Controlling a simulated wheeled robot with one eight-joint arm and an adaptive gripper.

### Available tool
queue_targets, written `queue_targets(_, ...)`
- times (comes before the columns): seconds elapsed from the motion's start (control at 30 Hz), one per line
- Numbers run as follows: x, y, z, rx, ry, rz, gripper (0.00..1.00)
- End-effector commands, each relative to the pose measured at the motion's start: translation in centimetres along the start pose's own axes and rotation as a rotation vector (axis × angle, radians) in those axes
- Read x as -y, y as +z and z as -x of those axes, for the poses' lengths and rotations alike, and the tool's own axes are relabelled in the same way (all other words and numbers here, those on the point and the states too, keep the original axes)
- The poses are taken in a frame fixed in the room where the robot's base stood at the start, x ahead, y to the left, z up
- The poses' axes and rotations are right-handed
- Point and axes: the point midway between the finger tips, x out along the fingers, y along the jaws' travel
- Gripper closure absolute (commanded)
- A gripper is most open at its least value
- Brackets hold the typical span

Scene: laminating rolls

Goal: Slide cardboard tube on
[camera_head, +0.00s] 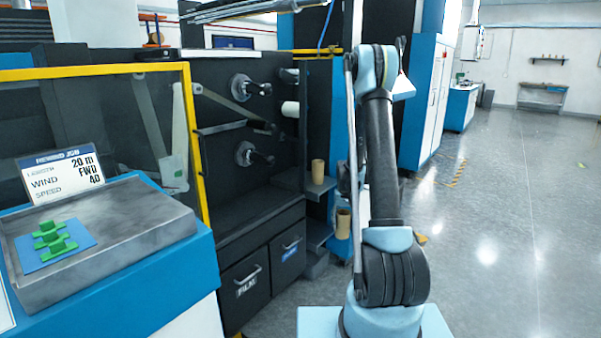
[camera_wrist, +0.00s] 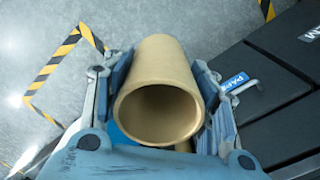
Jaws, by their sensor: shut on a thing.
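In the wrist view a tan cardboard tube (camera_wrist: 160,62) lies between both fingers of my gripper (camera_wrist: 165,90), which is shut on it. Its open hollow end faces the camera. In the head view my gripper is mostly hidden behind my arm. One tan tube (camera_head: 318,170) stands upright on a small side shelf (camera_head: 320,187), and another tan tube (camera_head: 343,224) shows lower, beside my arm; I cannot tell whether this is the held one. The dark machine has an upper spindle (camera_head: 250,88) and a lower spindle (camera_head: 252,155), both without a tube.
A job sign (camera_head: 60,177) reads 20 m, FWD, 40. Green pieces (camera_head: 54,238) lie on a blue mat in a grey tray (camera_head: 150,240). A film drawer (camera_head: 246,282) and a second drawer sit below the spindles. Open floor (camera_head: 490,220) lies to the right.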

Motion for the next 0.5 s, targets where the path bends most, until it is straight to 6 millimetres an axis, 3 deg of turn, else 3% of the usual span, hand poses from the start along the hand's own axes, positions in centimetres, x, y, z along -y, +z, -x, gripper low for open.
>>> queue_targets(0.13,0.2,-0.1,0.0,0.006,0.000,-0.010,0.71)
queue_targets(0.27,1.6,-0.4,-0.1,0.046,-0.002,-0.071,0.71)
queue_targets(0.5,6.9,-1.5,0.8,0.239,-0.044,-0.370,0.71)
